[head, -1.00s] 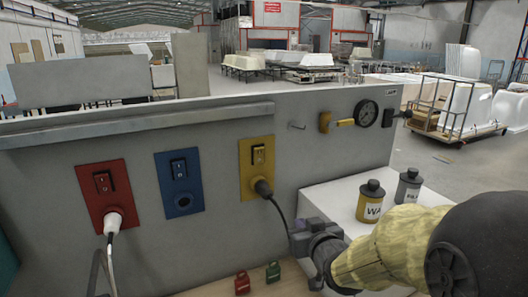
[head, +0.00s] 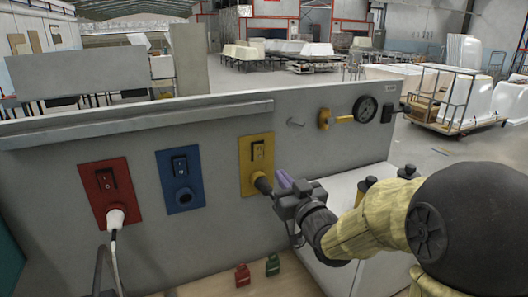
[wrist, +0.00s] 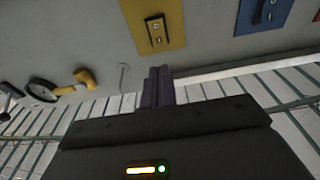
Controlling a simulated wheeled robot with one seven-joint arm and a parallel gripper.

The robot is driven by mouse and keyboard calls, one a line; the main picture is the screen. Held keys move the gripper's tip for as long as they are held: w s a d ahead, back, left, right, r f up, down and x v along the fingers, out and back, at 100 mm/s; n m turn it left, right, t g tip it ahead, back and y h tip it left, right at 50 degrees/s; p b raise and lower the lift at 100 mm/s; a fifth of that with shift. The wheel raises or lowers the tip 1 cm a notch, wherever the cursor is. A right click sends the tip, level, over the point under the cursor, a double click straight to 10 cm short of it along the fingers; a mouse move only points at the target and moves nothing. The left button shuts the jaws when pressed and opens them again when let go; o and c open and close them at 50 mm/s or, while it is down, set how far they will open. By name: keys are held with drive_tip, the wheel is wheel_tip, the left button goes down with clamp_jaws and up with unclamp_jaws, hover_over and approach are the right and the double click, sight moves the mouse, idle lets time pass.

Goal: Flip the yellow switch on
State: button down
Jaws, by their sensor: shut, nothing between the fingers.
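The yellow switch (head: 258,150) is a dark rocker on a yellow plate (head: 246,178) on the grey wall panel. My gripper (head: 284,180) is just right of and below the switch, close to the plug and apart from the switch. In the wrist view the switch (wrist: 156,30) appears at the top, beyond my gripper's shut, empty fingers (wrist: 158,84). I cannot tell which way the rocker is set.
A blue switch plate (head: 181,180) and a red one (head: 106,188) with a white plug stand to the left. A hook (head: 296,122), a yellow valve (head: 337,118) and a gauge (head: 365,109) are to the right. Red (head: 242,278) and green (head: 272,265) padlock-like items lie below.

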sight(260, 147)
drive_tip(key=p+x, duration=0.5)
drive_tip(key=x, duration=0.5)
drive_tip(key=shift+w+r, duration=0.2)
drive_tip(key=shift+r, duration=0.05)
drive_tip(key=shift+w+a+f+p, duration=0.1)
drive_tip(key=shift+w+a+p, duration=0.2)
drive_tip(key=shift+w, duration=0.3)
